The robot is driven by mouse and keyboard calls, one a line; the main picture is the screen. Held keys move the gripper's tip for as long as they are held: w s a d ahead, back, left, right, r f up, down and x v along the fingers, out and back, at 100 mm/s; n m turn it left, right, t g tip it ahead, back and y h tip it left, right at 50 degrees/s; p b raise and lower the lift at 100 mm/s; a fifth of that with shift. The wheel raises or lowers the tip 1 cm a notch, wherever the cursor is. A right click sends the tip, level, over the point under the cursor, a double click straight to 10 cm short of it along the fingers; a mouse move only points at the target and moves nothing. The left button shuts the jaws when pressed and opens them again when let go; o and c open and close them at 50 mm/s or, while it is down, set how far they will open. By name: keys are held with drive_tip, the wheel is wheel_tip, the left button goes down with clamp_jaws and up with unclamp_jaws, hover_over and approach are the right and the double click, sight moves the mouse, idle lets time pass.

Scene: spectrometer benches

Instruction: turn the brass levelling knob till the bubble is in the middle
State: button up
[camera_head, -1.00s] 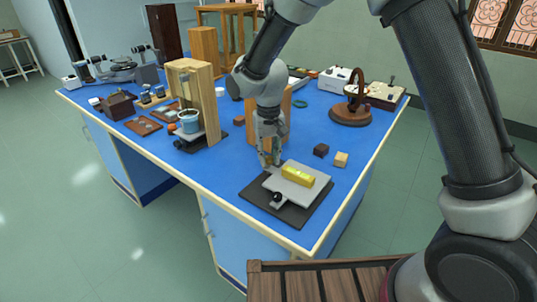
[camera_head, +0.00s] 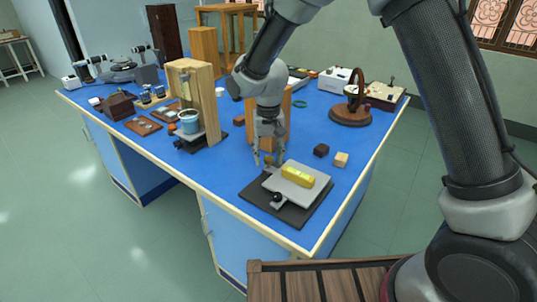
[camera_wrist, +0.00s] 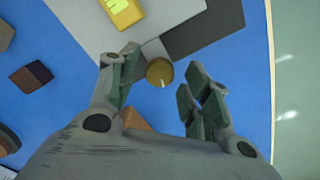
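The brass knob (camera_wrist: 159,72) has a white mark on its face and sits at the edge of the grey plate (camera_wrist: 80,20) in the wrist view. My gripper (camera_wrist: 160,72) is open, with fingers on both sides of the knob and clear gaps to it. In the head view my gripper (camera_head: 269,157) is above the plate's far left corner. The yellow level (camera_head: 298,177) lies on the grey plate (camera_head: 308,194). It is cut off at the top of the wrist view (camera_wrist: 122,12). The bubble's place is too small to tell.
A dark base (camera_head: 297,213) lies under the plate, and a black knob (camera_head: 278,197) is at its near corner. A dark block (camera_head: 321,150) and a pale block (camera_head: 341,159) stand to the right. A wooden stand (camera_head: 208,100) with a blue cup (camera_head: 189,121) is left.

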sight(268, 158)
wheel_tip(268, 158, up, 12)
idle(0.6)
drive_tip(key=s+d+r+t, duration=0.1)
drive_tip(key=s+d+r, duration=0.2)
drive_tip(key=s+d, duration=0.5)
drive_tip(key=s+d+r+t, duration=0.2)
drive_tip(key=s+d+r, duration=0.2)
drive_tip(key=s+d, duration=0.4)
drive_tip(key=s+d+r+m+t, duration=0.1)
drive_tip(key=s+d+r, duration=0.3)
drive_tip(key=d, duration=1.4)
drive_tip(key=s, duration=0.4)
drive_tip(key=shift+s+d, duration=0.15)
drive_tip(key=shift+d, duration=0.15)
drive_tip(key=shift+r, duration=0.1)
